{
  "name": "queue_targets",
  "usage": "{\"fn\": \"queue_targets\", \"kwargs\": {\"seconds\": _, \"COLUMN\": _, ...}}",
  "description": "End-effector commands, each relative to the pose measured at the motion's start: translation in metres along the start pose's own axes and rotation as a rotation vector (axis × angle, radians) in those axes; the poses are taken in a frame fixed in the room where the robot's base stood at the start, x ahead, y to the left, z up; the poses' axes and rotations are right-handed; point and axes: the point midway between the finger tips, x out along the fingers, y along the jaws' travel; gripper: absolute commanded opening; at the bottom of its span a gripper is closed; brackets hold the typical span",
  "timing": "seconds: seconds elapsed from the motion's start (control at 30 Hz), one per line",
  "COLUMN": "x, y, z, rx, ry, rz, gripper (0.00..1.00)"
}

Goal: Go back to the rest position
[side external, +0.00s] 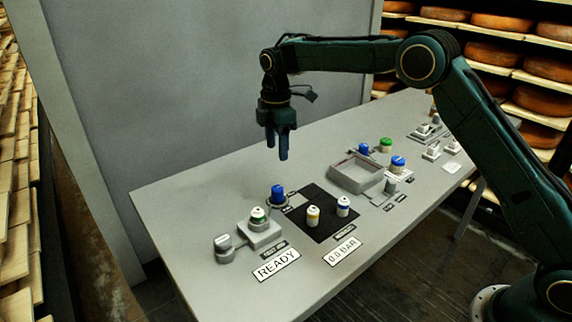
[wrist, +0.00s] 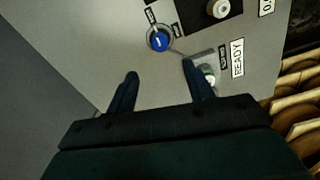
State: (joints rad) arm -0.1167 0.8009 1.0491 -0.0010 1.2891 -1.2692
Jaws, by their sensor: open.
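My gripper (side external: 279,144) hangs fingers-down above the left half of the grey table (side external: 175,205). Its two fingers are apart with nothing between them, and they also show in the wrist view (wrist: 164,88). A blue-capped piece (side external: 277,192) stands on the table below the gripper, and it also shows in the wrist view (wrist: 160,40), beyond the fingertips. A green-and-white-topped piece (side external: 258,217) sits on a grey block near the READY label (side external: 276,265). In the wrist view it is partly hidden by the right finger.
An open grey tray (side external: 350,178), blue-topped and green-topped pieces (side external: 386,145) and small fixtures stand farther right. A tall grey panel (side external: 170,90) rises behind the table. Cheese shelves (side external: 500,70) stand at the back right.

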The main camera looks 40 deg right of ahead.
Motion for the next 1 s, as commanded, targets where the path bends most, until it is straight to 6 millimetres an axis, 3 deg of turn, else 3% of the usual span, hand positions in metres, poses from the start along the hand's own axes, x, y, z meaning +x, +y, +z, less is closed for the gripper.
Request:
{"fn": "queue_targets", "kwargs": {"seconds": 0.17, "x": -0.015, "y": -0.007, "z": 0.005, "rx": 0.039, "ry": 0.005, "rz": 0.016, "gripper": 0.52}}
{"fn": "queue_targets", "kwargs": {"seconds": 0.37, "x": -0.048, "y": -0.027, "z": 0.016, "rx": 0.140, "ry": 0.019, "rz": 0.050, "gripper": 0.52}}
{"fn": "queue_targets", "kwargs": {"seconds": 0.7, "x": -0.107, "y": -0.084, "z": 0.043, "rx": 0.370, "ry": 0.059, "rz": 0.122, "gripper": 0.52}}
{"fn": "queue_targets", "kwargs": {"seconds": 1.0, "x": -0.143, "y": -0.144, "z": 0.067, "rx": 0.573, "ry": 0.108, "rz": 0.180, "gripper": 0.52}}
